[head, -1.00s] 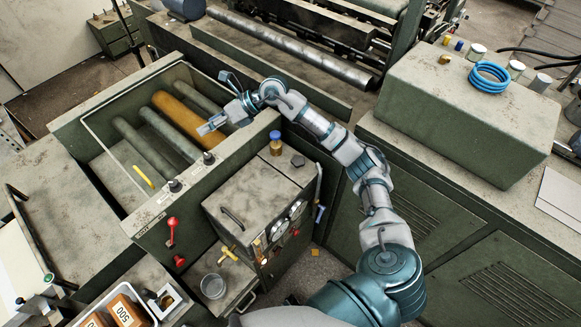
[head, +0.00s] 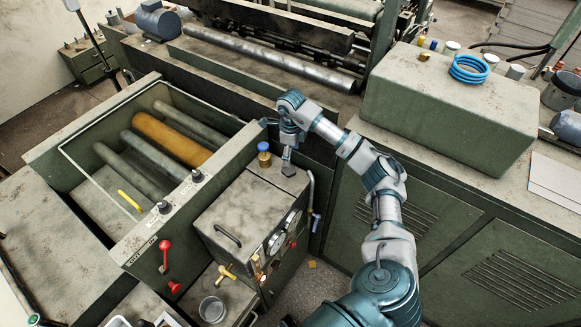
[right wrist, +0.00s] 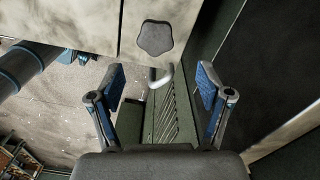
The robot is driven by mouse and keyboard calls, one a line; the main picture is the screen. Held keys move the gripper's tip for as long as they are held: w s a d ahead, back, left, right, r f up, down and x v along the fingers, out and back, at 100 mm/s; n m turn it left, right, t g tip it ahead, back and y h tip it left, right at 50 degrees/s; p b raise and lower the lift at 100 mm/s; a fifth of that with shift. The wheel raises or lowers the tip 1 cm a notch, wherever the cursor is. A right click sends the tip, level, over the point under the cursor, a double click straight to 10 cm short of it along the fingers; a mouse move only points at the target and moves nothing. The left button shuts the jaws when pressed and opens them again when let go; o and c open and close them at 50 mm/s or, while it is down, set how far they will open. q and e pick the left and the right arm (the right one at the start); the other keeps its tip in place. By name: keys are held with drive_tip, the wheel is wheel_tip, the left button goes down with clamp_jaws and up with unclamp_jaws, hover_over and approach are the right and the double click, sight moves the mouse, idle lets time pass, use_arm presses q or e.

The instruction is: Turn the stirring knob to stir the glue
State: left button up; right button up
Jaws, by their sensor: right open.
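The stirring knob looks to be the dark, lobed knob (head: 288,170) on top of the grey-green glue box (head: 240,205). In the right wrist view the knob (right wrist: 155,39) lies flat on the pale box top, near its edge. My right gripper (head: 287,154) points down close to the knob in the head view. In the right wrist view its two blue-padded fingers (right wrist: 161,78) are wide apart with nothing between them. The knob shows beyond the fingertips, not between them, and I see no contact. My left gripper is not in view.
A blue-capped jar (head: 263,150) stands on the box just left of my right gripper. A curved handle (right wrist: 162,76) on the box side shows between the fingers in the right wrist view. The roller trough (head: 75,137) lies left; a green housing (head: 440,110) stands right.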

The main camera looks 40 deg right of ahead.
sight(290, 169)
drive_tip(key=f, duration=0.4)
drive_tip(key=a+f, duration=0.1)
drive_tip(key=f, duration=0.1)
drive_tip(key=shift+f, duration=0.35)
drive_tip(key=shift+d+f, duration=0.2)
drive_tip(key=shift+f, duration=0.1)
drive_tip(key=shift+d, duration=0.1)
drive_tip(key=c, duration=1.2)
